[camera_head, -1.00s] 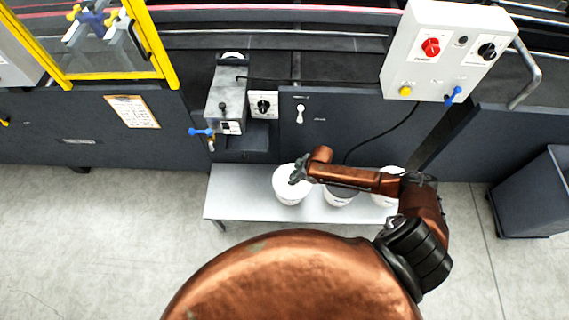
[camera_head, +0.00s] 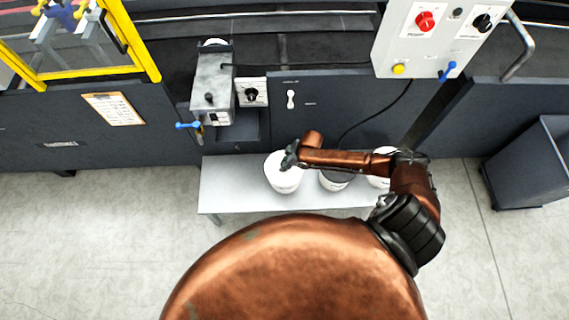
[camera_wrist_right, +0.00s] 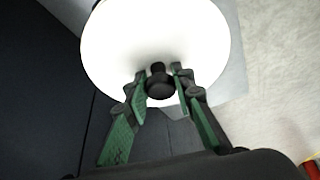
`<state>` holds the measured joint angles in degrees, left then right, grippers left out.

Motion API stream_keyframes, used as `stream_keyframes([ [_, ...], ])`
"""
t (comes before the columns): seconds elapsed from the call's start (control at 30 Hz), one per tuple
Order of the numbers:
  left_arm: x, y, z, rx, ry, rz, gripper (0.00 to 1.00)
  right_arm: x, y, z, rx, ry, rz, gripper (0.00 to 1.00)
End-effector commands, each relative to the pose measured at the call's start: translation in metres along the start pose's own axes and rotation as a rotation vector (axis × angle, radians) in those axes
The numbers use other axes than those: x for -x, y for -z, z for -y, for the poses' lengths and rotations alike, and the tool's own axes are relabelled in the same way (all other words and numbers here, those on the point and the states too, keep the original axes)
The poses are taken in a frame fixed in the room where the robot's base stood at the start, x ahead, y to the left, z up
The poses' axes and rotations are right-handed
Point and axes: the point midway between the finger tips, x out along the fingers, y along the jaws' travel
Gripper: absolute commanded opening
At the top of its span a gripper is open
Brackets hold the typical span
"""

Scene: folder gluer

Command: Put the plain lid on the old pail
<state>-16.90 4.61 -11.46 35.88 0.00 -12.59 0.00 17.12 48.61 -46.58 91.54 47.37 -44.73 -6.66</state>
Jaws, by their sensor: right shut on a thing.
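In the right wrist view my right gripper (camera_wrist_right: 158,85) is shut on the black knob (camera_wrist_right: 160,82) of a round white plain lid (camera_wrist_right: 155,35). In the head view the gripper (camera_head: 290,157) is above the leftmost white pail (camera_head: 284,187) on the bench. White shows under the fingers there. I cannot tell whether the lid rests on that pail or is just above it. A middle pail (camera_head: 335,184) with a dark top and a right pail (camera_head: 378,182) are partly hidden by my arm. Which pail is the old one I cannot tell. My left gripper is out of view.
The pails stand on a light grey bench (camera_head: 225,185) against the dark machine. A grey unit with a blue handle (camera_head: 213,88) and a control box (camera_head: 432,45) are behind it. A dark bin (camera_head: 530,165) stands at the right. The floor at the left is clear.

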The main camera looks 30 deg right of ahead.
Motion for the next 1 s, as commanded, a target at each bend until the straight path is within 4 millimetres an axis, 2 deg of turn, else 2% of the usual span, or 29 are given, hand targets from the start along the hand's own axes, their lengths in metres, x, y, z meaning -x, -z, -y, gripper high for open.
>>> stream_keyframes([
  [0.03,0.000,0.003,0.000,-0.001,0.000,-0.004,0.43,0.001,0.000,0.000,0.000,0.000,-0.001,0.00],
  [0.07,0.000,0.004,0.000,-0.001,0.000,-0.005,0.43,0.001,0.000,0.000,0.000,0.000,-0.001,0.23],
  [0.33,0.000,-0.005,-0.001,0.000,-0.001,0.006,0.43,0.000,0.000,0.000,0.000,0.000,0.000,0.42],
  [0.6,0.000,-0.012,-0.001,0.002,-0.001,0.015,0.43,0.001,0.000,0.000,0.000,0.000,0.001,0.43],
  [0.73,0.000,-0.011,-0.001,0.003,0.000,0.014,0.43,0.008,0.000,0.000,0.001,0.000,0.000,0.43],
  [0.87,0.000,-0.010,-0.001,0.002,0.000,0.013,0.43,0.028,0.000,-0.001,0.001,-0.001,0.000,0.43],
  [1.0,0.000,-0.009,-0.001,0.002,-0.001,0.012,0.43,0.058,0.000,-0.001,0.003,-0.002,0.000,0.43],
])
